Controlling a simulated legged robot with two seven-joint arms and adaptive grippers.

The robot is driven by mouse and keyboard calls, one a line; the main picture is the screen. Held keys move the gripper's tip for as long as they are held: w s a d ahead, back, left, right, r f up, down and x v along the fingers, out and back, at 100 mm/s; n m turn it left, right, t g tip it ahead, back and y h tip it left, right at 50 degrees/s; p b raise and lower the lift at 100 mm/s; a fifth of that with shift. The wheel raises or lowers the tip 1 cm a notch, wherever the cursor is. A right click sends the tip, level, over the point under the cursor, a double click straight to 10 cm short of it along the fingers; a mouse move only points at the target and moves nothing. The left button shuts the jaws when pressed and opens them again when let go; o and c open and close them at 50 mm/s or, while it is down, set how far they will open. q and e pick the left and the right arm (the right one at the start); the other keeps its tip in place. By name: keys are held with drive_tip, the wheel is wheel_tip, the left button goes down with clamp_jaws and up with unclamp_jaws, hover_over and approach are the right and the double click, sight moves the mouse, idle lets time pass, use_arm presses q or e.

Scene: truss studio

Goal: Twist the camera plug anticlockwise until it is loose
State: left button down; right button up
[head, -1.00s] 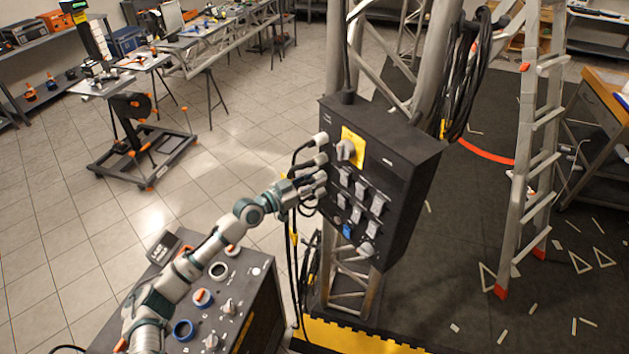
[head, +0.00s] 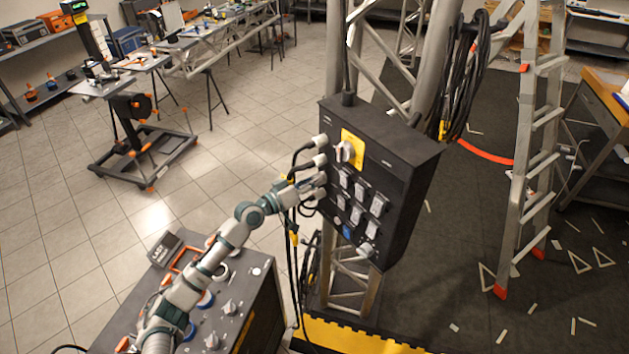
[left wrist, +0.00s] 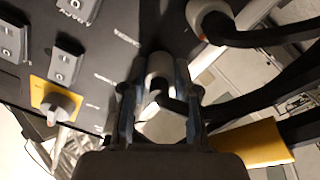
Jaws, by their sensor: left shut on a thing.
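The power box (head: 405,160) is a black case on the truss tower, with a row of pale plugs on its left side. My left gripper (head: 316,183) is at one of the lower plugs in that row. In the left wrist view, my left gripper (left wrist: 160,95) is shut on a pale grey plug (left wrist: 160,68), one finger on each side. A black cable bends out of this plug between the fingers. I cannot read which label belongs to it. Another plug (left wrist: 207,18) with a black cable sits beside it, apart from the fingers. My right gripper is not in view.
The yellow plate with a grey rotary switch (head: 350,147) and several grey covers are on the box front. Black cables (head: 293,222) hang close beside my gripper. A dark console (head: 250,290) stands below my left arm. A ladder (head: 535,150) stands at right.

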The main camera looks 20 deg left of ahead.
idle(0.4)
use_arm(q)
drive_tip(key=c, duration=0.9)
unclamp_jaws()
drive_tip(key=shift+a, duration=0.15)
drive_tip(key=shift+o, duration=0.2)
drive_tip(key=shift+a, duration=0.1)
drive_tip(key=v, duration=1.2)
drive_tip(key=shift+f, duration=0.15)
drive_tip(key=shift+w, duration=0.1)
